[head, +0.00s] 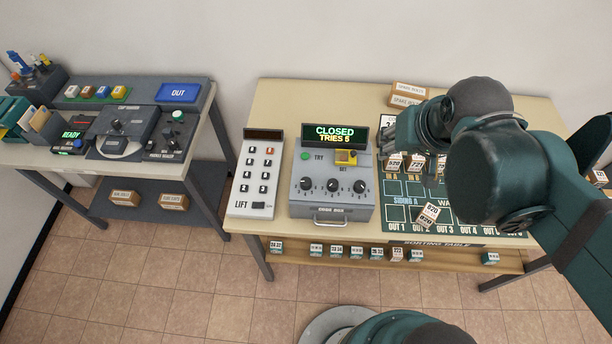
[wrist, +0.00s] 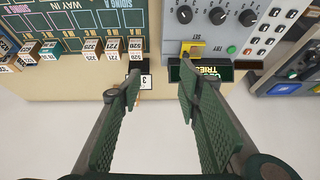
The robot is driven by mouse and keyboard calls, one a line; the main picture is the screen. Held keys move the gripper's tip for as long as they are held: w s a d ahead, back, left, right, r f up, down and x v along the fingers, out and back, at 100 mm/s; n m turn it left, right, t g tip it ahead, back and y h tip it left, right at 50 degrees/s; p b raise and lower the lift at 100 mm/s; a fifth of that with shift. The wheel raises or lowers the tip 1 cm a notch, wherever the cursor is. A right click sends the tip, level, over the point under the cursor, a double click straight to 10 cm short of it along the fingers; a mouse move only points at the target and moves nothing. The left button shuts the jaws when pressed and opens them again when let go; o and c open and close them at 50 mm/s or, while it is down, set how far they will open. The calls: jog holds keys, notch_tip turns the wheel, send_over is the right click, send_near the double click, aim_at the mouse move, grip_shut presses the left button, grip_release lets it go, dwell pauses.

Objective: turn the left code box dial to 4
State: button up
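The grey code box (head: 332,207) stands on the table in the head view, with three black dials in a row. Its left dial (head: 307,184) shows at the far right of the dial row in the wrist view (wrist: 247,17), which is turned round. The dial's setting is too small to read.
A yellow piece (head: 346,157) sits on the box's top right. The LIFT keypad (head: 257,177) stands close to its left. The green sorting board (head: 400,213) with several number blocks lies to its right. A side desk (head: 207,92) stands at left, across a gap.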

jog(key=w+a+f+g+p, duration=0.2)
jog(key=a+f+g, duration=0.1)
jog(key=a, duration=0.7)
jog(key=g+p, duration=0.2)
send_near(306, 181)
jog(key=shift+w+d, duration=0.2)
jog(key=shift+w, duration=0.3)
jog(key=shift+s+a+f+g+h, duration=0.2)
jog(key=shift+a+f+g+h, duration=0.15)
jog(key=shift+a+g, duration=0.1)
jog(key=shift+f, duration=0.15)
jog(key=shift+f+b, duration=0.6)
jog(key=shift+f, duration=3.15)
jog(key=c, duration=0.9)
